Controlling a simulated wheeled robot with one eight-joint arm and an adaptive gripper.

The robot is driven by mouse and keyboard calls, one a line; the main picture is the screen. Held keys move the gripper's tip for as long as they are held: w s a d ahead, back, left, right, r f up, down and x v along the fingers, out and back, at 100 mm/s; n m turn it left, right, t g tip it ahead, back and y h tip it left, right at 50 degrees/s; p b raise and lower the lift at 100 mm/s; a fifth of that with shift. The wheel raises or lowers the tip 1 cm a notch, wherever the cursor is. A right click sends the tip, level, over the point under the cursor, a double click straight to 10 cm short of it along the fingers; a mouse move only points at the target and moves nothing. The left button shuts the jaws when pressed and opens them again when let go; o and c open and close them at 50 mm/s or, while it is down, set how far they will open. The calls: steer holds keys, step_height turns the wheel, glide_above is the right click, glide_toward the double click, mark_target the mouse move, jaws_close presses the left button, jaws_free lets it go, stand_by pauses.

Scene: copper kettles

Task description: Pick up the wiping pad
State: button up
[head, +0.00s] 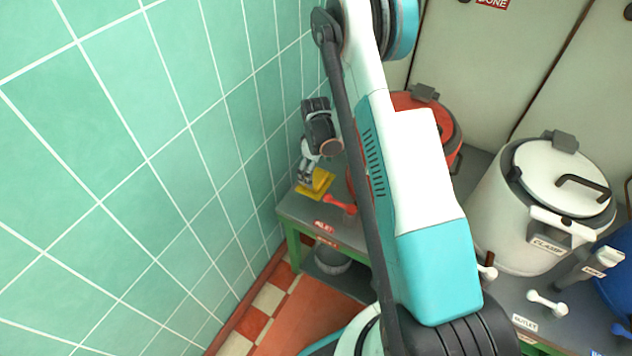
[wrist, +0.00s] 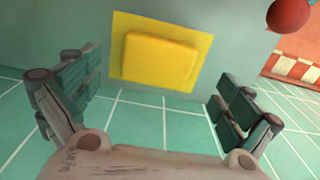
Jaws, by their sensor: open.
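The wiping pad (wrist: 160,57) is a thick yellow block lying on a thinner, flat yellow square (wrist: 122,40) in the wrist view. In the head view, the pad (head: 319,179) and the yellow square (head: 309,192) are at the left end of the grey bench, partly hidden by my gripper. My gripper (wrist: 157,78) is open and empty, with one finger on each side below the pad in the wrist view. In the head view, my gripper (head: 308,175) hangs over the pad's left part; whether it touches cannot be told.
A red-ended valve handle (head: 340,203) is close right of the pad on the bench (head: 305,209). A red kettle (head: 446,125) stands behind my arm, a white kettle (head: 500,220) farther right. The green tiled wall (head: 150,180) is close on the left. A bucket (head: 331,258) sits below.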

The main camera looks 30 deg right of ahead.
mark_target(316, 177)
step_height(316, 177, down, 4)
steer(key=shift+w+b, duration=0.15)
steer(key=shift+b, duration=0.7)
steer(key=shift+r, duration=0.1)
steer(key=shift+c, duration=0.3)
steer(key=c, duration=1)
step_height(316, 177, up, 20)
steer(key=p, duration=0.7)
steer(key=shift+d, duration=0.1)
